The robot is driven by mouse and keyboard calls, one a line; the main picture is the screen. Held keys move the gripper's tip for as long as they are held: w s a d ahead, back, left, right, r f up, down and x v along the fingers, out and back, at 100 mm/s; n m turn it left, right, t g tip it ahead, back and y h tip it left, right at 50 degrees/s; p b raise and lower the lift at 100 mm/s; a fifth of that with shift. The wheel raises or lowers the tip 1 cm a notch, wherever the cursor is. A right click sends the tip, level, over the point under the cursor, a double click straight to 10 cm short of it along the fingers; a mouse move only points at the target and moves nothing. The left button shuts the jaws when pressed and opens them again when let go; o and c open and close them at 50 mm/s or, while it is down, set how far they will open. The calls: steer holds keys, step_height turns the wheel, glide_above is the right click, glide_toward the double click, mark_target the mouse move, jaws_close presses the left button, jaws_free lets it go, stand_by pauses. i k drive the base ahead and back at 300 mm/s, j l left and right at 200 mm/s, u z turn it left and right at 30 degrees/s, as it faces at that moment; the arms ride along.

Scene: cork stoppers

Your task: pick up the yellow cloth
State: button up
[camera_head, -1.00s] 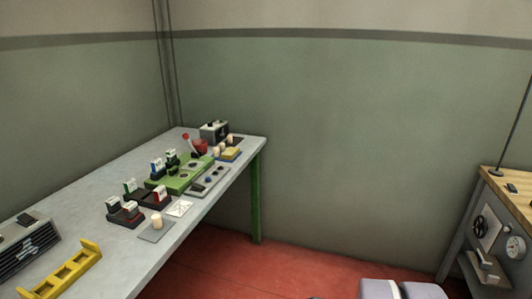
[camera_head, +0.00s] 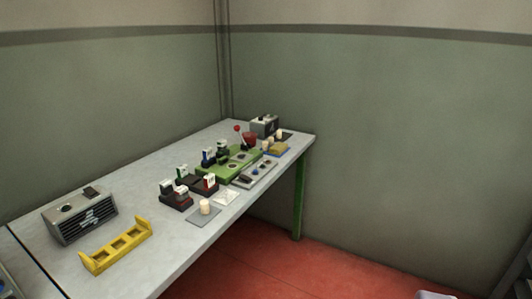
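A small, flat yellow piece (camera_head: 279,147), which looks like the yellow cloth, lies near the far right end of the long grey table (camera_head: 165,222). It sits on a blue base or mat. At this size I cannot tell whether it is folded. A pale cork-coloured stopper (camera_head: 268,145) stands at its left edge, and another stands just behind it. My gripper is not in view.
A green tray (camera_head: 211,173), a grey tray (camera_head: 246,177), a red bowl (camera_head: 249,138) and a grey box (camera_head: 265,126) crowd the far end. Nearer are dark blocks (camera_head: 176,198), a yellow rack (camera_head: 116,247) and a vented grey box (camera_head: 80,217). Red floor (camera_head: 262,262) is open right of the table.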

mark_target(278, 149)
steer(key=i+j+z, duration=0.1)
steer(key=i+z, duration=0.25)
steer(key=i, duration=2.75)
